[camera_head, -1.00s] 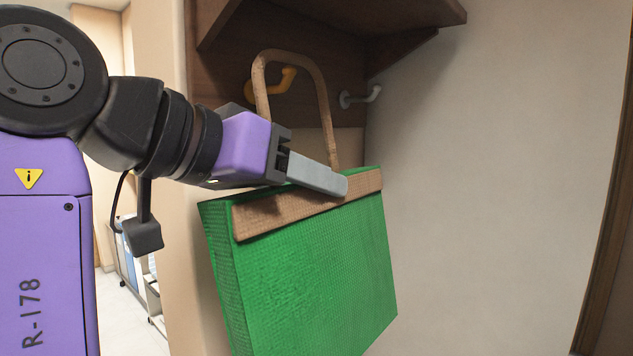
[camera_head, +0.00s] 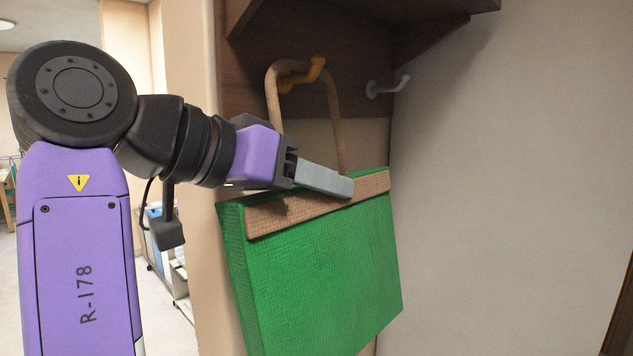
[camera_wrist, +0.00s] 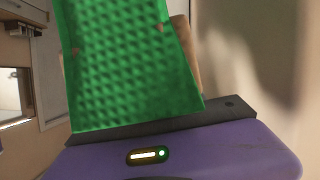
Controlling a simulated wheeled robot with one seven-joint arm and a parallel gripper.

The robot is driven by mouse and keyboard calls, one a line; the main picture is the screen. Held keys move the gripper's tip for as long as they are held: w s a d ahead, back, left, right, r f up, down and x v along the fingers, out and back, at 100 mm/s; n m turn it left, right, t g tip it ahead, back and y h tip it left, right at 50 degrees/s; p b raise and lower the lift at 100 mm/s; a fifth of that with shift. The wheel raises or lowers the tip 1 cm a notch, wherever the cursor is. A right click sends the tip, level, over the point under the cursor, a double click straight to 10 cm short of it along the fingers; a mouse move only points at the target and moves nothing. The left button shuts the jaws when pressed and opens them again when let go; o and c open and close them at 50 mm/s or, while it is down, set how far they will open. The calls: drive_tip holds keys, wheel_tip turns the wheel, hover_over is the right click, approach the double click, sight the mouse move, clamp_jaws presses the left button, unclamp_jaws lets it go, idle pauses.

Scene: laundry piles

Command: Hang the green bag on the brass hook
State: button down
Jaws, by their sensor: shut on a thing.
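The green bag (camera_head: 320,265) has a tan band (camera_head: 320,203) along its top and a stiff tan handle loop (camera_head: 337,125) standing up from it. My gripper (camera_head: 338,186) is shut on the bag at the top band and holds it slightly tilted. The brass hook (camera_head: 300,75) is on the dark wood panel, and its upturned tip shows in front of the top of the loop. I cannot tell whether the loop rests on the hook. In the wrist view, the green bag (camera_wrist: 125,65) fills the space ahead of my gripper.
A grey hook (camera_head: 388,86) is on the same panel, right of the brass one. A dark wood shelf (camera_head: 430,20) juts out above. Plain wall (camera_head: 520,170) lies to the right. A wall edge (camera_head: 190,70) stands left, behind my arm.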

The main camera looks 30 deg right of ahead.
idle(0.4)
drive_tip(key=c, duration=0.6)
unclamp_jaws()
